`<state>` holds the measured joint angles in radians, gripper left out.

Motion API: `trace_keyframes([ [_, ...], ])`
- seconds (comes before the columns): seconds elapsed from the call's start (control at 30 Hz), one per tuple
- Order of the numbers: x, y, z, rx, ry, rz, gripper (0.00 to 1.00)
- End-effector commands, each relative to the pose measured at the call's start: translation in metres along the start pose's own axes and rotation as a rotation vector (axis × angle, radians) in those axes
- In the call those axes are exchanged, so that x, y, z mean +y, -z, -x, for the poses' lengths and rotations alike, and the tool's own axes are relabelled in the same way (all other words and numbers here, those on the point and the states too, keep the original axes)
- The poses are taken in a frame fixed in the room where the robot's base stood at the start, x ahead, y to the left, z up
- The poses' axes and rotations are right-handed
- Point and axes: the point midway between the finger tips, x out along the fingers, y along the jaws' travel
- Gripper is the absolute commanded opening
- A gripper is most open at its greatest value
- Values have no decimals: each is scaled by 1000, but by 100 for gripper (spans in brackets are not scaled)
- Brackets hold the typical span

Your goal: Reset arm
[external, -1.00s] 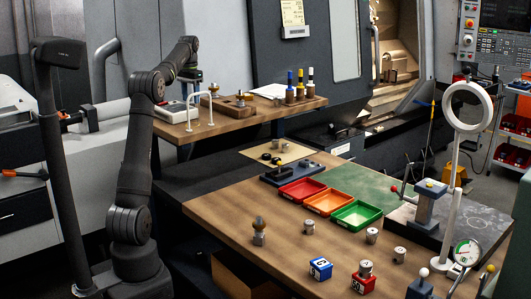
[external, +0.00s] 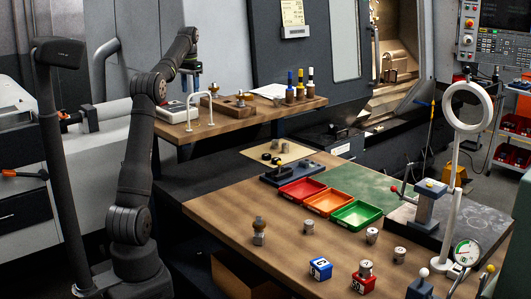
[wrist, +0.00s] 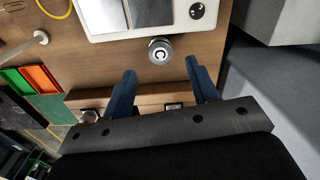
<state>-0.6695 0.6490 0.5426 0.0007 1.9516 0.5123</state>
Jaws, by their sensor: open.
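My gripper (external: 190,83) is above the left end of the raised wooden shelf in the external view, small and partly hidden by my own arm. In the wrist view its two blue fingers (wrist: 160,75) are spread apart with nothing between them. A round metal part (wrist: 160,50) stands on the wood just beyond the fingertips in that view, apart from them. A pale box with a dark panel (wrist: 150,14) lies beyond it; it also shows on the shelf in the external view (external: 176,111).
The shelf (external: 245,119) also carries a white arched tube (external: 199,110) and several capped bottles. On the lower table are red (external: 300,191), orange (external: 328,203) and green (external: 357,215) trays, several metal parts and numbered blocks. A ring stand (external: 452,170) rises at the right.

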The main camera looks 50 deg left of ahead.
Motion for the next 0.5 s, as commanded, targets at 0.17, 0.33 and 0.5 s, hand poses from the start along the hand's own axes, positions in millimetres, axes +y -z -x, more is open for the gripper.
trace_keyframes([
  [0.17,0,-1,-21,-2,-1,0,54],
  [0.33,0,-1,-43,0,-1,0,54],
  [0.5,0,-1,-67,0,-1,0,54],
])
